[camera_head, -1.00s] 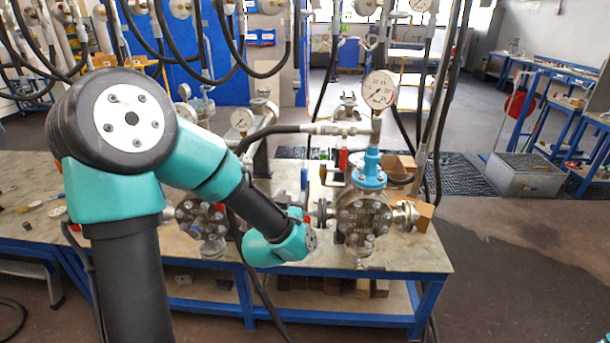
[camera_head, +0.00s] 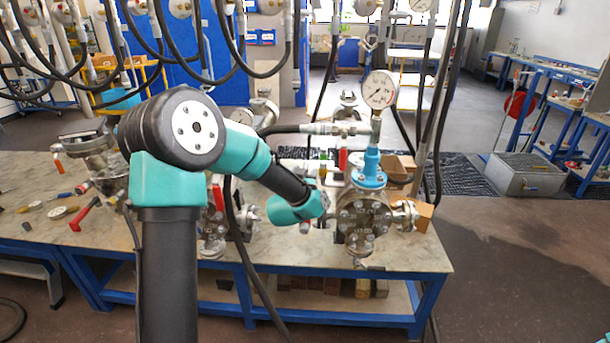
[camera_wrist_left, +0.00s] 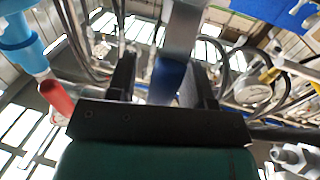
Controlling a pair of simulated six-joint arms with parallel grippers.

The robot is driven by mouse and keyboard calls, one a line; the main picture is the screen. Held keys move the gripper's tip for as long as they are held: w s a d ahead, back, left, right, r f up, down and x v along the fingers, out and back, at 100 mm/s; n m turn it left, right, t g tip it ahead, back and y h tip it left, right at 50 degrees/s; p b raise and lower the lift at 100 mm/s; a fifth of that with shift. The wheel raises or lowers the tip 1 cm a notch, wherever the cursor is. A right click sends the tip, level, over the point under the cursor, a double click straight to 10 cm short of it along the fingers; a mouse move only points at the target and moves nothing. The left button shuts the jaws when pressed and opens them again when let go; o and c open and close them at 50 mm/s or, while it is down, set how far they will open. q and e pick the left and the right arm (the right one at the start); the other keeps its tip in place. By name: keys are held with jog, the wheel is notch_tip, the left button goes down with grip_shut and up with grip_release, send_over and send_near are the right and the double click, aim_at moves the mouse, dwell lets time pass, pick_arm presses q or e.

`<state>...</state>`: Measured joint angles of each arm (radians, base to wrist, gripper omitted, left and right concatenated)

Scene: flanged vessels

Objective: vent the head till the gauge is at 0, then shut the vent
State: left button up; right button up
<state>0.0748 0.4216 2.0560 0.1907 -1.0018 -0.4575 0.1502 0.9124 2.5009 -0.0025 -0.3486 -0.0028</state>
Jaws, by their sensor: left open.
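The flanged vessel (camera_head: 362,215) stands at the right end of the bench, with a blue collar (camera_head: 370,172) on top. The pressure gauge (camera_head: 379,89) sits above it; its needle is too small to read surely. A red handle (camera_head: 343,158) hangs under the metal fitting (camera_head: 338,130) left of the gauge stem. My left gripper (camera_wrist_left: 163,76) is open, with a blue part (camera_wrist_left: 166,82) on a grey bar between its fingers; contact cannot be told. A red handle (camera_wrist_left: 56,97) is left of the fingers in the wrist view. In the head view my wrist hides most of the gripper.
A black hose (camera_head: 285,129) runs to the fitting. A second vessel (camera_head: 213,225) with a red lever (camera_head: 218,198) stands close behind my arm. Loose tools and a red-handled tool (camera_head: 84,214) lie on the bench (camera_head: 415,258) at left. Cardboard boxes (camera_head: 398,167) stand behind the main vessel.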

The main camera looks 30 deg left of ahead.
pick_arm(q)
grip_shut()
dwell(0.4)
dwell(0.4)
